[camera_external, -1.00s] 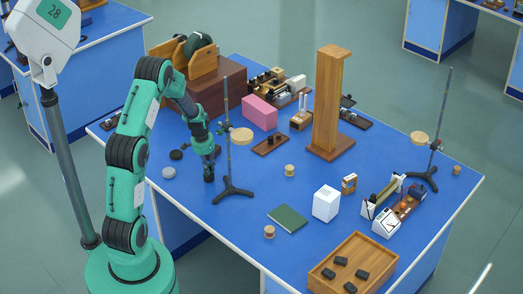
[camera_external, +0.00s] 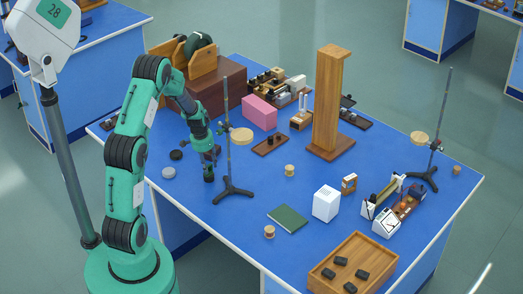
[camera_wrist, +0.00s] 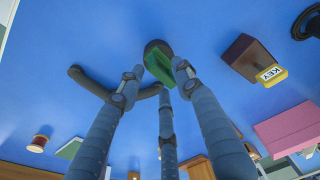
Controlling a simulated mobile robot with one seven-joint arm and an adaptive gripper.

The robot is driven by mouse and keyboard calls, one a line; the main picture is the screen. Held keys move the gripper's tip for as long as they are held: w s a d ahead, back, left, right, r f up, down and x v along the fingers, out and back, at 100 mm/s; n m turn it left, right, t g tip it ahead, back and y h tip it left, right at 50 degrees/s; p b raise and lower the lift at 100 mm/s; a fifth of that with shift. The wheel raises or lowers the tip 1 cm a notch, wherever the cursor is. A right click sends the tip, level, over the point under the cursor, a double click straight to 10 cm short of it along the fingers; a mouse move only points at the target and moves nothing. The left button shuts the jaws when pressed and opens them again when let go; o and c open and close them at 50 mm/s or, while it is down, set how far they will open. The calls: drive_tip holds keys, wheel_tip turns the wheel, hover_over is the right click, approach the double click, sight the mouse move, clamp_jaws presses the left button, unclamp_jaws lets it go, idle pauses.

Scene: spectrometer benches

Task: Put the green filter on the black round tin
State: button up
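The green filter (camera_wrist: 158,67) is a small green block between the fingertips of my gripper (camera_wrist: 160,76) in the wrist view. The fingers look closed around it. Just past it is a dark round thing (camera_wrist: 154,45), which looks like the black round tin and is partly covered by the filter. I cannot tell whether the two touch. In the external view my gripper (camera_external: 209,168) points down, low over the table's left part, beside the stand. A dark shape (camera_external: 209,179) shows right under the fingertips. The filter cannot be made out there.
A retort stand (camera_external: 229,150) with a three-legged foot is close on the right. A dark disc (camera_external: 176,155) and a grey disc (camera_external: 168,172) lie left. The table's front-left edge is near.

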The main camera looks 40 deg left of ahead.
sight(207, 177)
wheel_tip(207, 177, up, 10)
drive_tip(key=s+p, duration=0.1)
drive_tip(key=shift+s, duration=0.25)
drive_tip(key=shift+r, duration=0.1)
idle(0.8)
drive_tip(key=s+d+r+t+b, duration=0.1)
drive_tip(key=s+d+r, duration=0.7)
drive_tip(key=d+r, duration=0.3)
drive_tip(key=s+d+r+t+b, duration=0.1)
drive_tip(key=s+d+r, duration=0.75)
drive_tip(key=r, duration=0.35)
drive_tip(key=s+d+r+t+p, duration=0.1)
drive_tip(key=s+d+r, duration=0.3)
drive_tip(key=s, duration=0.3)
drive_tip(key=s+d+r+t, duration=0.1)
drive_tip(key=s+d+r, duration=0.2)
drive_tip(key=s+d, duration=0.3)
drive_tip(key=shift+s+d+r+p, duration=0.25)
drive_tip(key=shift+s+r+p, duration=0.1)
drive_tip(key=shift+s, duration=0.6)
